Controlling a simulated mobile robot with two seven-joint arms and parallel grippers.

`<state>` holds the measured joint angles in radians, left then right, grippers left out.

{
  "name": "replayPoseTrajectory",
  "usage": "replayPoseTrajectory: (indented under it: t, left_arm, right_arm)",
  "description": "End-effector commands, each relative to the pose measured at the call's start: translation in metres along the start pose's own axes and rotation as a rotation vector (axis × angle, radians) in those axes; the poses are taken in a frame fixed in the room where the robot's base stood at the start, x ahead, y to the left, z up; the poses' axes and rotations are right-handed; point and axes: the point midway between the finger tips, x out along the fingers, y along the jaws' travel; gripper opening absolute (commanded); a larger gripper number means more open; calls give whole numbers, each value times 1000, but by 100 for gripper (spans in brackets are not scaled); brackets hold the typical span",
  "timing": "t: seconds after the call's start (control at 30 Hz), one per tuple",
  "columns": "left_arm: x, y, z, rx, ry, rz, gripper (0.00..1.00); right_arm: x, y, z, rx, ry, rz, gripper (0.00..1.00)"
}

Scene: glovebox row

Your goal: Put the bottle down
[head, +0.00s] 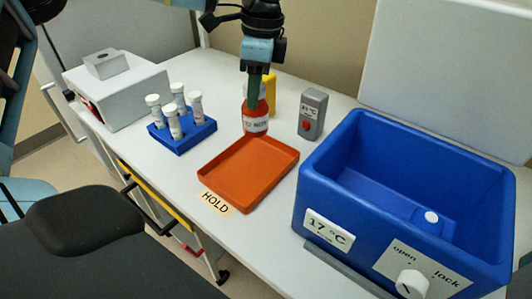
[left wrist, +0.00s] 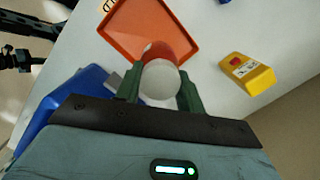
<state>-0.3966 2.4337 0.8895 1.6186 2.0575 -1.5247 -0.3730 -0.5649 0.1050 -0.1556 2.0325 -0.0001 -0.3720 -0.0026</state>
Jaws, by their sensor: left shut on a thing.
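The bottle (head: 256,122) is orange-red with a white label and stands upright at the back edge of the orange tray (head: 240,190) in the head view. My left gripper (head: 258,88) points down and is shut on the bottle near its top. In the left wrist view the white cap (left wrist: 161,80) sits between my green fingertips (left wrist: 158,95), with part of the red body beyond it. The bottle overlaps a corner of the tray (left wrist: 140,25) there. I cannot tell whether its base touches anything. A HOLD label (head: 215,201) is in front of the tray. My right gripper is not in view.
A blue rack (head: 190,138) with several white-capped tubes stands left of the tray. A yellow device (left wrist: 248,75) is close behind the bottle. A grey device (head: 313,113) with a red button and a large blue bin (head: 325,200) are to the right. The tray looks empty.

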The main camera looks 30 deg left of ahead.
Motion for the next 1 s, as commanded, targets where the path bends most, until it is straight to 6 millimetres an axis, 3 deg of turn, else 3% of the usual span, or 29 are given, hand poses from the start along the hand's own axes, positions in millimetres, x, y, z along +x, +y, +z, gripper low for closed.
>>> replayPoseTrajectory:
  t: [0.27, 0.37, 0.63, 1.0]
  left_arm:
    - [0, 1, -1, 4, 0, -1, 0]
    - [9, 1, -2, 4, -2, 1, 0]
    - [52, 1, -7, 4, -1, 0, 0]
    - [68, 0, -9, 3, -1, -1, 0]
  right_arm:
    - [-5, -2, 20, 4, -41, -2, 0]
    - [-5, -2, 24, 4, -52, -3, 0]
    - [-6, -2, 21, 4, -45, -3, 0]
    - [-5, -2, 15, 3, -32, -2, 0]
